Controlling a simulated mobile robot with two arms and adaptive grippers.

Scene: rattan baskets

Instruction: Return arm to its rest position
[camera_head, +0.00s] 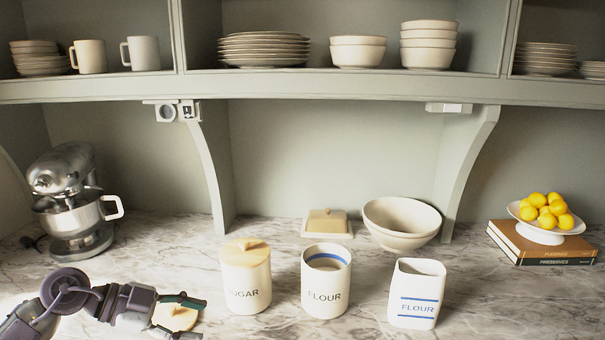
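My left gripper (198,319) comes in from the lower left, low over the counter. Its two dark green fingers are spread apart, so it is open. A round wooden lid (176,316) shows between and beneath the fingers; part of it is hidden, and I cannot tell whether the fingers touch it. My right gripper is not in view.
On the marble counter (350,325) stand a lidded sugar canister (246,278), an open round flour canister (326,285) and a square flour canister (416,298). A stand mixer (72,200) is behind my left arm. A bowl (400,225) and lemons (545,208) sit farther back.

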